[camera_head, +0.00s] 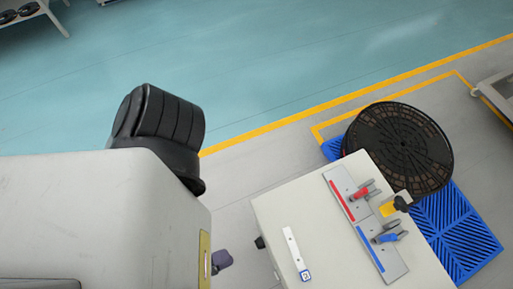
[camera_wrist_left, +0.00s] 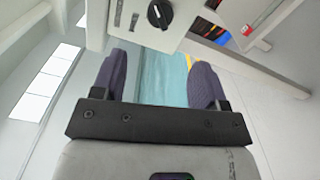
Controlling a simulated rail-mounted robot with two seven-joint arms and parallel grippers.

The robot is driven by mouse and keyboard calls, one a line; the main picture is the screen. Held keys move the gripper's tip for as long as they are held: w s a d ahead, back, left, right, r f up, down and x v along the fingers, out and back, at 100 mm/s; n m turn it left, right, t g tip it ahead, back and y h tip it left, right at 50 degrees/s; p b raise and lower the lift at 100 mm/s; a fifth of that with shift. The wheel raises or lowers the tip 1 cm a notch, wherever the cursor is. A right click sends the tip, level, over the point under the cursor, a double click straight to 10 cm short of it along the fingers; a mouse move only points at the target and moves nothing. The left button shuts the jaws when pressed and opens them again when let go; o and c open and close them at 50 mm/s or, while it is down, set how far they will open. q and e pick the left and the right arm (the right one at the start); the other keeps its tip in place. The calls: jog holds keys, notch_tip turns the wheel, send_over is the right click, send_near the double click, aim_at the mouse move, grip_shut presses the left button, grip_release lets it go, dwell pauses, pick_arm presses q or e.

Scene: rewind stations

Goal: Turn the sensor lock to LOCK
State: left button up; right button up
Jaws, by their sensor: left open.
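A black rotary knob (camera_wrist_left: 160,14), likely the sensor lock, sits on a white panel (camera_wrist_left: 135,28) at the top of the left wrist view. Its markings are too small to read. My left gripper (camera_wrist_left: 157,62) is open and empty, its two purple fingers apart and pointing towards the panel, short of the knob. In the head view, one purple finger of my left gripper (camera_head: 222,260) shows at the bottom. A small black knob (camera_head: 260,242) juts from the left side of the white cabinet (camera_head: 285,205), right of that finger. My right gripper is not seen.
The cabinet top carries a grey plate (camera_head: 372,235) with red and blue clamps, a white strip (camera_head: 294,250) and a yellow-and-black part (camera_head: 393,206). A black reel (camera_head: 398,148) rests over a blue pallet (camera_head: 460,230) behind. Open floor (camera_head: 240,60) lies beyond.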

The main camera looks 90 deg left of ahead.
pick_arm(q)
jog(key=shift+v, duration=1.2)
